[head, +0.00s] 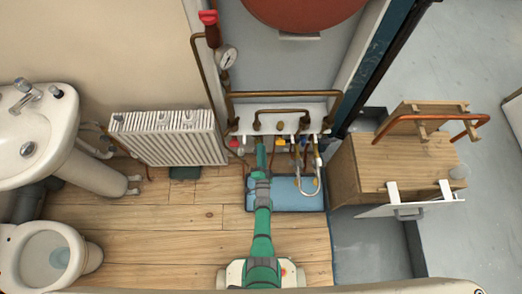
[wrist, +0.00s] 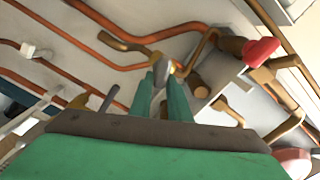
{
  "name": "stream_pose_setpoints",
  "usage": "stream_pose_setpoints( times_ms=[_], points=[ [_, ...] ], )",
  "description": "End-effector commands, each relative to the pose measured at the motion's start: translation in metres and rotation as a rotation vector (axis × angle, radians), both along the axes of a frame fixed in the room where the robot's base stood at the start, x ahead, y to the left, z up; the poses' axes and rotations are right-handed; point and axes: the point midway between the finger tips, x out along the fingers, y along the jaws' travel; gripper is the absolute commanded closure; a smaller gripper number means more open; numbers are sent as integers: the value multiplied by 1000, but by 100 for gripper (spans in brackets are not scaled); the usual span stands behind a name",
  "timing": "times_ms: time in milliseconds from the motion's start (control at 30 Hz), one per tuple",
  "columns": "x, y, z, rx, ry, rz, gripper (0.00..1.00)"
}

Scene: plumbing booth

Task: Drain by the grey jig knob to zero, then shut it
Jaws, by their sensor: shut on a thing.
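My gripper (head: 261,145) reaches up from the bottom of the head view to the front of the white pipe manifold (head: 247,124). In the wrist view its two green fingers (wrist: 164,78) point away from me and are shut on a small grey knob (wrist: 162,62) among the copper pipes. The fingers and arm hide most of the knob, and how far it is turned cannot be told. A round pressure gauge (head: 227,57) is on the pipe at the upper left; its needle is too small to read.
A red-handled valve (head: 208,17) tops the left pipe. A red handle (wrist: 262,51) sits close right of my fingers. A blue tray (head: 291,206) lies below the manifold. A radiator (head: 168,140) stands left, a wooden bench (head: 390,165) right.

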Motion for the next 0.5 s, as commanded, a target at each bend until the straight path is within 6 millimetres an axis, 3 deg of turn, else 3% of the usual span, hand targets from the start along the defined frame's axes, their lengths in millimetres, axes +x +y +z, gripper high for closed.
stream_pose_setpoints(
  times_ms=[500],
  points=[
    [-2,0,-11,386,9,4,100]
  ],
)
